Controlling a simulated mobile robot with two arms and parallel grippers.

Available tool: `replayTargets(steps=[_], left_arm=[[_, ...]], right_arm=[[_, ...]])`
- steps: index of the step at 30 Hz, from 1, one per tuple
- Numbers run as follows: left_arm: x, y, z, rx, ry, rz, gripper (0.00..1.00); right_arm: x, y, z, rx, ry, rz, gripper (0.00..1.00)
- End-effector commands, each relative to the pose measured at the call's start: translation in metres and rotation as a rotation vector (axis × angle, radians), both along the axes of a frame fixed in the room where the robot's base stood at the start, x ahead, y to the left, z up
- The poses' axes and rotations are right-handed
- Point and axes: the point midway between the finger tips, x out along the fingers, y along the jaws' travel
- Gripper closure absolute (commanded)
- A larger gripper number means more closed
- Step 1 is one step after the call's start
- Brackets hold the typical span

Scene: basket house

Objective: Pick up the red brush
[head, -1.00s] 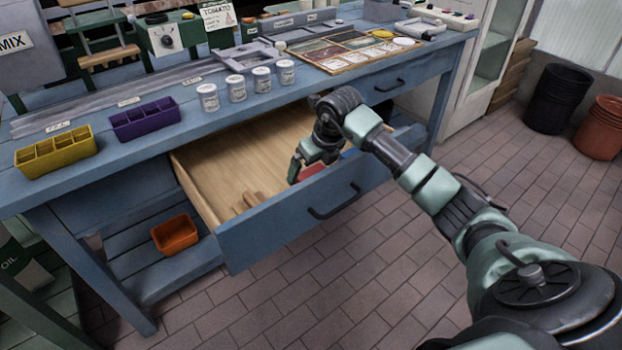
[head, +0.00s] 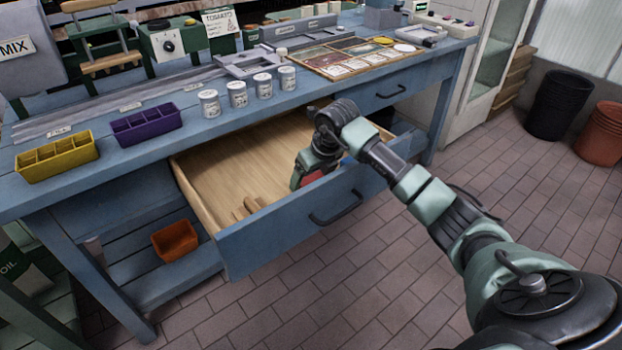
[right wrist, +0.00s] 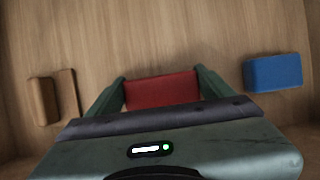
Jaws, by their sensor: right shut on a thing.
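The red brush (right wrist: 162,90) shows as a red block between the two fingers of my right gripper (right wrist: 160,85) in the right wrist view. The fingers are shut on it, one on each side. How far the brush is off the drawer floor I cannot tell. My left gripper is not in view.
A blue block (right wrist: 273,73) lies to the right of the brush in the drawer. Brown wooden pieces (right wrist: 52,96) lie to the left. The workbench top (head: 190,125) above holds white jars (head: 238,94), a yellow bin (head: 57,157) and a purple bin (head: 146,124).

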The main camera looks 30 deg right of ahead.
Motion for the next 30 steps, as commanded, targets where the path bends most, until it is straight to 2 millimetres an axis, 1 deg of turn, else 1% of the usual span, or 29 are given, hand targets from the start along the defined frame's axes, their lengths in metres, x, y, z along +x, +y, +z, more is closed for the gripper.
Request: replayTargets(steps=[4, 6, 8, 11, 15, 18, 21, 25, 30], left_arm=[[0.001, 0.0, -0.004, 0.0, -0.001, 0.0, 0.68], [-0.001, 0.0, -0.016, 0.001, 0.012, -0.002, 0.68], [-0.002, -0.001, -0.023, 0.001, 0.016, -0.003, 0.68], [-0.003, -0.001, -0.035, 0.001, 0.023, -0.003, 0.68], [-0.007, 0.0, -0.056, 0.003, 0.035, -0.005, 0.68], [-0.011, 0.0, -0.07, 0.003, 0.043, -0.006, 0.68], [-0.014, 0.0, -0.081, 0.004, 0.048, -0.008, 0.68], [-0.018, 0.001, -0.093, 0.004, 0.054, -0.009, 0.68], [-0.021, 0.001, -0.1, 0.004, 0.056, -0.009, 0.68]], right_arm=[[0.001, 0.0, 0.016, -0.001, -0.003, 0.001, 0.59], [0.001, 0.0, 0.029, -0.002, -0.005, 0.0, 0.59], [0.001, -0.001, 0.042, -0.002, -0.005, 0.0, 0.59], [0.002, -0.001, 0.071, -0.002, -0.008, 0.0, 0.59], [0.001, -0.001, 0.113, -0.003, -0.008, 0.0, 0.59], [0.001, 0.0, 0.14, -0.001, -0.006, -0.001, 0.59], [0.001, 0.0, 0.163, -0.001, -0.005, 0.0, 0.59], [0.001, 0.0, 0.183, -0.001, -0.003, 0.0, 0.59], [0.0, 0.0, 0.195, 0.0, -0.001, 0.0, 0.59]])
